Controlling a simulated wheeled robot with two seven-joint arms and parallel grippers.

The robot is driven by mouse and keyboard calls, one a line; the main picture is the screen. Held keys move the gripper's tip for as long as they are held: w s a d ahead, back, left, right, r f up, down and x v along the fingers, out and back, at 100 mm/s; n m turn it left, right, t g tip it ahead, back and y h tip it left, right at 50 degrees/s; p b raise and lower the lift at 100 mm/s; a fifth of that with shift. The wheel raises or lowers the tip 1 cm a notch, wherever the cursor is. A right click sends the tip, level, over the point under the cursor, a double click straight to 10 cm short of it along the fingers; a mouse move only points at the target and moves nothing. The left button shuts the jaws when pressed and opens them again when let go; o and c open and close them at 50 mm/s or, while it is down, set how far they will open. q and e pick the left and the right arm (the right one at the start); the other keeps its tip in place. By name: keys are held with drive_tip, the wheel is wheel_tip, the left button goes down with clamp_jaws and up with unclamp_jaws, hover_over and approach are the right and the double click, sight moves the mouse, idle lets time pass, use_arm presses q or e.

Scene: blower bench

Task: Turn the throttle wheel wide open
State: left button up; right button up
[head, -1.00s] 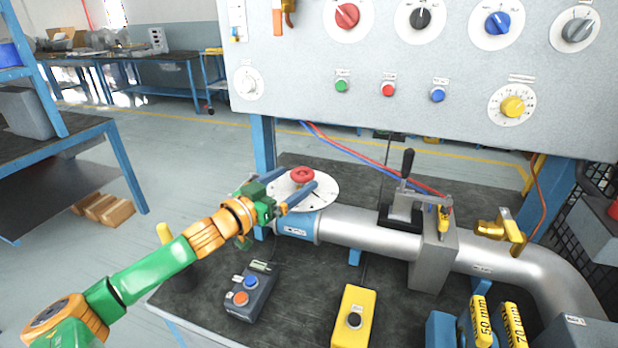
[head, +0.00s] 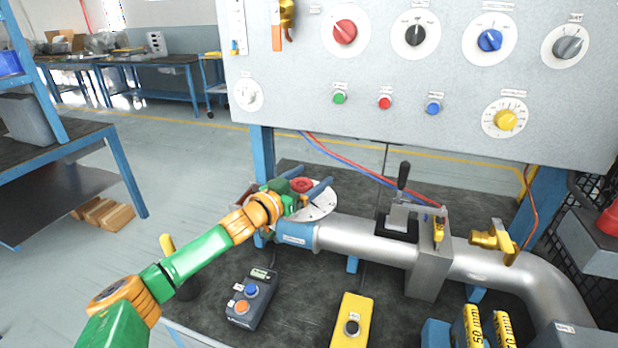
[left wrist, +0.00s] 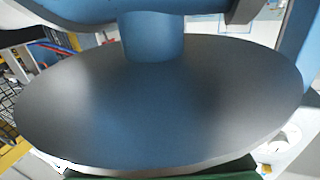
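The throttle wheel (head: 301,184) is a small red wheel on a pale round dial plate (head: 326,206), above the blue left end of the pipe (head: 297,234). My left gripper (head: 308,180) is open, with its two blue fingers spread on either side of the red wheel. I cannot tell whether they touch it. The gripper body hides part of the wheel and the plate's left side. The left wrist view is filled by a large grey disc (left wrist: 160,105) with a blue stem (left wrist: 152,38); no fingers or red wheel show there. My right gripper is not in view.
A lever clamp (head: 403,205) and a brass fitting (head: 493,240) stand along the pipe to the right. A grey button box (head: 250,298) and a yellow box (head: 351,322) sit in front. The control panel (head: 300,70) hangs above and behind.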

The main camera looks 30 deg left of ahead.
use_arm(q)
drive_tip(key=c, duration=1.1)
drive_tip(key=shift+f+n+y, duration=0.1)
drive_tip(key=shift+n+y, duration=0.3)
drive_tip(key=shift+y, duration=0.2)
drive_tip(key=shift+n+y+b, duration=0.3)
drive_tip(key=shift+b, duration=0.1)
drive_tip(key=n+y, duration=0.1)
drive_tip(key=y, duration=0.1)
drive_tip(key=n+y+b, duration=0.1)
drive_tip(key=y, duration=0.1)
drive_tip(key=shift+a+n+g, duration=0.3)
drive_tip(key=shift+a+n, duration=0.1)
drive_tip(key=shift+s+a+n+g+y+b, duration=0.2)
drive_tip(key=shift+n+y, duration=0.25)
drive_tip(key=shift+y, duration=0.4)
drive_tip(key=shift+w+a+n+g+y+b, duration=0.1)
drive_tip(key=shift+n+g+y+b, duration=0.3)
drive_tip(key=shift+y, duration=0.45)
drive_tip(key=shift+n, duration=0.25)
drive_tip(key=o, duration=1.4)
drive_tip(key=shift+c, duration=0.2)
